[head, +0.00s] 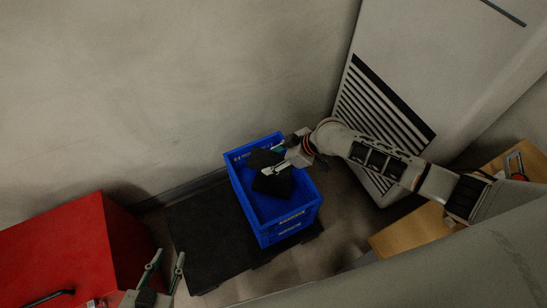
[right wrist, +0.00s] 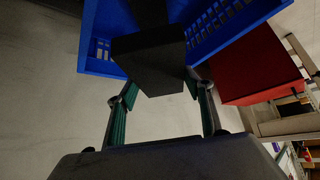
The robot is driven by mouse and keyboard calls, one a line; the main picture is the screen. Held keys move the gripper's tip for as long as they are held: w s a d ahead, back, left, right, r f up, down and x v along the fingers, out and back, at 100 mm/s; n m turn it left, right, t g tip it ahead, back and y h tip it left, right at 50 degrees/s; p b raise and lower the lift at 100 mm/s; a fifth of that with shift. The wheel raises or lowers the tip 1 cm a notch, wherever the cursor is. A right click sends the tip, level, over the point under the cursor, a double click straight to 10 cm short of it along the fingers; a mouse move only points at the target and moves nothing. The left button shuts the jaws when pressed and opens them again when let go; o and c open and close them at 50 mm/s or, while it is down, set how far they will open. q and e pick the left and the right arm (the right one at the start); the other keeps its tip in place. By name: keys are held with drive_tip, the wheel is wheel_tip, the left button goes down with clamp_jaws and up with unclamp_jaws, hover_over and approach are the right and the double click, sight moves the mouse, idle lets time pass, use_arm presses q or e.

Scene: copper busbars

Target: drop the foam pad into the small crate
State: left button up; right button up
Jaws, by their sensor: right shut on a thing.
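The foam pad (head: 272,185) is a black block over the opening of the small blue crate (head: 289,231). My right gripper (head: 284,167) reaches in from the right and is shut on the pad. In the right wrist view the pad (right wrist: 150,65) sits between the fingers, with the blue crate (right wrist: 95,35) behind it. I cannot tell whether the pad touches the crate's inside. My left gripper (head: 169,257) is open and empty at the lower left, apart from the crate.
The crate stands on a black platform (head: 200,240) on the floor. A red cabinet (head: 70,245) is at the left. A pale cabinet with a slatted vent (head: 385,105) stands behind my right arm. A wooden surface (head: 410,232) is at the right.

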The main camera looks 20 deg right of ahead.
sight(274, 161)
drive_tip(key=o, duration=1)
drive_tip(key=shift+r, duration=0.15)
use_arm(q)
drive_tip(key=shift+s+f, duration=0.2)
drive_tip(key=shift+f, duration=0.05)
use_arm(e)
wheel_tip(274, 161, up, 10)
